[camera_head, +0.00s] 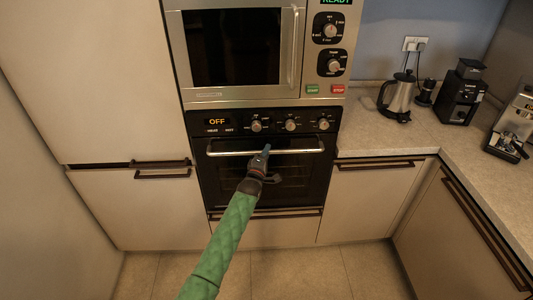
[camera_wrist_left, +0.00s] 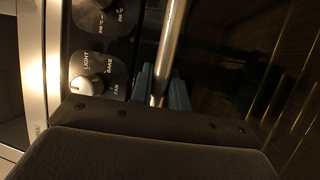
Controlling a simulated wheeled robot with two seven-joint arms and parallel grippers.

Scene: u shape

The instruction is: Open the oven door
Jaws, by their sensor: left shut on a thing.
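The oven (camera_head: 220,182) is black and built into the cabinets below the microwave. Its door looks closed, with a silver bar handle (camera_head: 225,153) across the top. My left arm reaches up from the bottom of the head view, and my left gripper (camera_head: 266,149) is at the middle of the handle. In the left wrist view the handle (camera_wrist_left: 170,45) runs between the blue fingers of my left gripper (camera_wrist_left: 160,88), which is shut on it. The inside of the oven is hidden behind the dark door. My right gripper is not in view.
Control knobs (camera_head: 291,125) and a display reading OFF sit just above the handle. A microwave (camera_head: 300,95) is above the oven. A counter (camera_head: 385,138) with a kettle (camera_head: 398,98) and coffee machines stands at the right. The tiled floor (camera_head: 300,275) before the oven looks clear.

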